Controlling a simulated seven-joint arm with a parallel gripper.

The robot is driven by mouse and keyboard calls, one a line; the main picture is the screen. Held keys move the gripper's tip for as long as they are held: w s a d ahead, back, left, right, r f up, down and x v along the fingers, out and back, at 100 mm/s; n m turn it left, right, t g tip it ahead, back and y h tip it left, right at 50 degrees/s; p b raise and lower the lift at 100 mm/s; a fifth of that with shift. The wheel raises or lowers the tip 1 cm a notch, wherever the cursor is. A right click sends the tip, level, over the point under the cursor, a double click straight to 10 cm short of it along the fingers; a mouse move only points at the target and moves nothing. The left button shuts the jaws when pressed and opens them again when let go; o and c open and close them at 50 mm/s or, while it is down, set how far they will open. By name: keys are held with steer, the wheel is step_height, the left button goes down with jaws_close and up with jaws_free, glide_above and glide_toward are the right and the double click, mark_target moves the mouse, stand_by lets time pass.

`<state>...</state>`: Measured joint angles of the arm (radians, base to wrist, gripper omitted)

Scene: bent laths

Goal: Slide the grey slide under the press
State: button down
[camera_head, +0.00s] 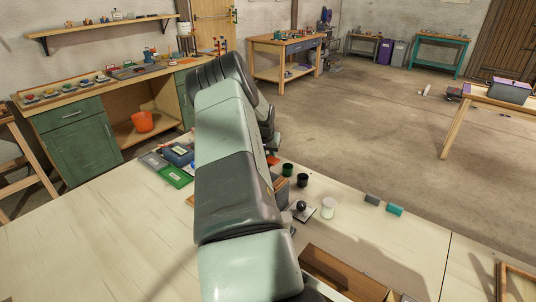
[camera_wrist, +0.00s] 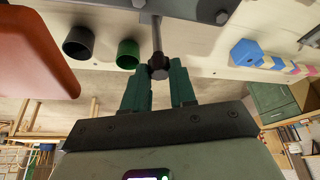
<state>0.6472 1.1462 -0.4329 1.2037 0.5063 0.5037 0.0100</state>
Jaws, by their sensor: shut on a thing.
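In the wrist view my gripper (camera_wrist: 159,78) has its two green fingers shut on a dark knob (camera_wrist: 158,64). The knob sits on the end of a thin metal rod (camera_wrist: 157,33). The rod runs up to a grey metal piece (camera_wrist: 185,9) with bolts, cut off by the top edge. I cannot tell whether this grey piece belongs to the slide or to the press. In the head view my arm covers the gripper and what it holds. Neither the slide nor the press can be made out clearly there.
A black cup (camera_wrist: 78,42), a green cup (camera_wrist: 128,54) and a large orange-red thing (camera_wrist: 38,50) are near the fingers. A blue block (camera_wrist: 245,53) is to the right. In the head view a white cup (camera_head: 328,207), a grey block (camera_head: 372,199) and a teal block (camera_head: 394,210) stand on the bench.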

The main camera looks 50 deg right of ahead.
steer(key=shift+s, duration=2.25)
steer(key=c, duration=1)
jaws_free()
steer(key=shift+o, duration=0.4)
steer(key=shift+w+r, duration=0.1)
steer(key=v, duration=1)
steer(key=shift+a+r, duration=0.2)
steer(key=shift+r, duration=0.05)
